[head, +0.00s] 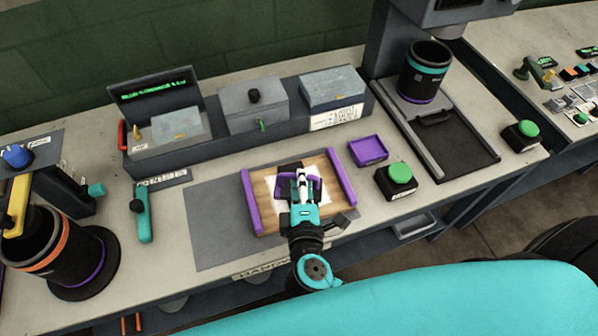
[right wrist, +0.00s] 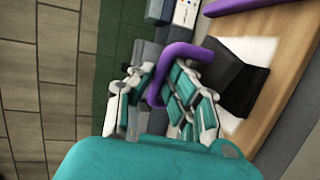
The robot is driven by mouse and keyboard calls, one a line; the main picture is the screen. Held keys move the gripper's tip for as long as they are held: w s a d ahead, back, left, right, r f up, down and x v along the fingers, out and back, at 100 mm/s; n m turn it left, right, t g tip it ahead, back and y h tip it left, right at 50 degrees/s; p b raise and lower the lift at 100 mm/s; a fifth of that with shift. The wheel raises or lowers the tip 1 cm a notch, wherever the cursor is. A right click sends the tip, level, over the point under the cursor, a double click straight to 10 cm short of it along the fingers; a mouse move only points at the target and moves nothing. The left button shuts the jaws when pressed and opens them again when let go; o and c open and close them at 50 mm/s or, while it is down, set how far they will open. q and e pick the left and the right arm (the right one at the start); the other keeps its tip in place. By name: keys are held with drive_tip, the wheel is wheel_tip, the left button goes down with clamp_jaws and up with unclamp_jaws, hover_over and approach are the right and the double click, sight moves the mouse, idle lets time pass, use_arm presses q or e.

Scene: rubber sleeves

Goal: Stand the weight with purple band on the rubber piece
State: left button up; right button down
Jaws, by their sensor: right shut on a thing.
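My right gripper (head: 298,190) is over the wooden board (head: 262,186), shut on a purple looped handle (head: 316,187). In the right wrist view the fingers (right wrist: 160,95) close around this purple handle (right wrist: 180,52). Dark grey and black surfaces (right wrist: 250,92) show just behind it, over a white sheet (right wrist: 262,50) on the board. I take the purple-handled thing for the weight and the black part for the rubber piece. The gripper hides much of both, and I cannot tell whether they touch. My left gripper is not in view.
Purple rails (head: 341,178) edge the board. A purple tray (head: 368,150) and a green button (head: 400,173) stand to its right. A black cylinder (head: 425,75) stands at the back right, another (head: 50,243) at the left. Grey boxes (head: 253,105) line the back. The grey mat's left part (head: 213,220) is clear.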

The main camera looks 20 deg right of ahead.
drive_tip(key=x, duration=0.4)
drive_tip(key=shift+a+r, duration=0.15)
drive_tip(key=shift+r, duration=0.2)
drive_tip(key=shift+w+f, duration=0.1)
drive_tip(key=shift+w, duration=0.05)
wheel_tip(320, 180, down, 4)
drive_tip(key=b, duration=0.3)
drive_tip(key=shift+r, duration=0.3)
drive_tip(key=shift+f, duration=0.1)
drive_tip(key=c, duration=1.8)
unclamp_jaws()
drive_tip(key=shift+f, duration=0.2)
drive_tip(key=o, duration=0.5)
drive_tip(key=shift+c, duration=0.2)
